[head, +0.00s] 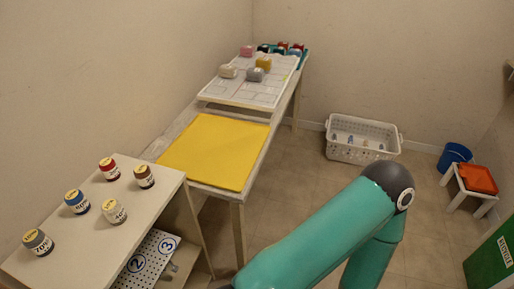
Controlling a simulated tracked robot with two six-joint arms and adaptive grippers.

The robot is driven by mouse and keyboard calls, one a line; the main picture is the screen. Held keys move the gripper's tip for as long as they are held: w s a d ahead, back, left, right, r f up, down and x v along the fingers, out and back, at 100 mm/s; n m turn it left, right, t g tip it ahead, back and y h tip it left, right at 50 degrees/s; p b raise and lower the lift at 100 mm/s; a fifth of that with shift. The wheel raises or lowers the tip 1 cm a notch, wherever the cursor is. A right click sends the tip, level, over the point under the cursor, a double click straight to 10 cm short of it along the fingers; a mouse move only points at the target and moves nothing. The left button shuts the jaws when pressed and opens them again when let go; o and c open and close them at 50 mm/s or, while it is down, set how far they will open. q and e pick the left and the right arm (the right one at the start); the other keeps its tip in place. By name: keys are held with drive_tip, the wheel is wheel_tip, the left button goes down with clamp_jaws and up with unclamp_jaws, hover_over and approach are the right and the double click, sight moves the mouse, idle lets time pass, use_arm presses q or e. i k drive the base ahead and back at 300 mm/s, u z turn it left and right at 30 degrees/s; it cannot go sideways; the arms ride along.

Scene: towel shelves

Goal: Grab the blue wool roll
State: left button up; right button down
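The blue wool roll (77,202) stands upright on top of the pale shelf unit (75,258) at the lower left of the head view. It has a pale label and a cream top. A red roll (109,169) stands behind it to the right, a cream roll (114,211) to its right, a brown roll (144,176) farther right, and a grey roll (38,242) in front to the left. A teal arm of mine crosses the lower right, well away from the rolls. Neither gripper shows.
A yellow mat (215,152) lies on the long table behind the shelf unit. Farther back is a white board (228,92) with several small rolls. A white basket (361,153), a blue bucket (453,157) and a small stool (462,194) stand on the floor at right.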

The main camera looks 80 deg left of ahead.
sight(75, 200)
drive_tip(key=z, duration=0.15)
drive_tip(key=i, duration=0.7)
drive_tip(key=u, duration=2.7)
drive_tip(key=i, duration=0.3)
drive_tip(key=u, duration=1.65)
drive_tip(key=k, duration=0.45)
drive_tip(key=u, duration=0.25)
drive_tip(key=i, duration=0.45)
